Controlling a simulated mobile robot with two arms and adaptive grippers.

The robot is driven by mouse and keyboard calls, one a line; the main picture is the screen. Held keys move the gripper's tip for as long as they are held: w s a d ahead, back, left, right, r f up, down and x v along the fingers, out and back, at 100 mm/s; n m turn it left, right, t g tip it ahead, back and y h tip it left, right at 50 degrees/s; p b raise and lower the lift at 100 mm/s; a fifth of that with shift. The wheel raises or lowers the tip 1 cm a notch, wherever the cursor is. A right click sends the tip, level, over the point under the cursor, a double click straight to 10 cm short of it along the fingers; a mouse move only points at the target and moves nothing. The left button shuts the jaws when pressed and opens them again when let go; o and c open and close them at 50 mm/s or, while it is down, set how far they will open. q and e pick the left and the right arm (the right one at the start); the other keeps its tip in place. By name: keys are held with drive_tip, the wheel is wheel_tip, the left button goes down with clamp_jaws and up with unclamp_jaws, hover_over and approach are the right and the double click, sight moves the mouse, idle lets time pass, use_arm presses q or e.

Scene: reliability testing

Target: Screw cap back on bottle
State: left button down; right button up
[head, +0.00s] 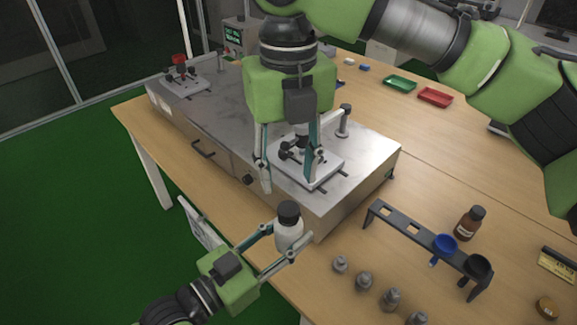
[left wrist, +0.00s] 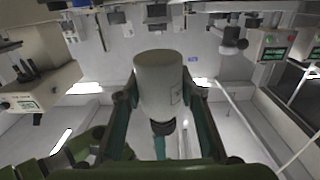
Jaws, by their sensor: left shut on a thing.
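My left gripper (head: 281,240) is shut on a white bottle (head: 289,236), one finger on each side. The bottle is upright in front of the metal box, near the table's front edge. A black cap (head: 288,210) sits on top of the bottle; I cannot tell how tightly it is seated. The left wrist view also shows the white bottle (left wrist: 160,85) between the fingers, with the dark cap (left wrist: 163,127) at its end. My right gripper (head: 288,183) points down over the box, its fingers spread apart, above and behind the bottle, not touching it.
The metal box (head: 225,125) carries clamp fixtures (head: 325,165). To the right are a black rack (head: 400,228) with a blue funnel (head: 445,243), a brown bottle (head: 468,223), several small grey weights (head: 364,281) and a brown lid (head: 547,307). Green (head: 400,82) and red (head: 435,97) trays lie farther back.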

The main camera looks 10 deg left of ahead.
sight(289, 208)
drive_tip(key=shift+n, duration=0.4)
drive_tip(key=shift+f, duration=4)
drive_tip(key=shift+c, duration=0.3)
clamp_jaws()
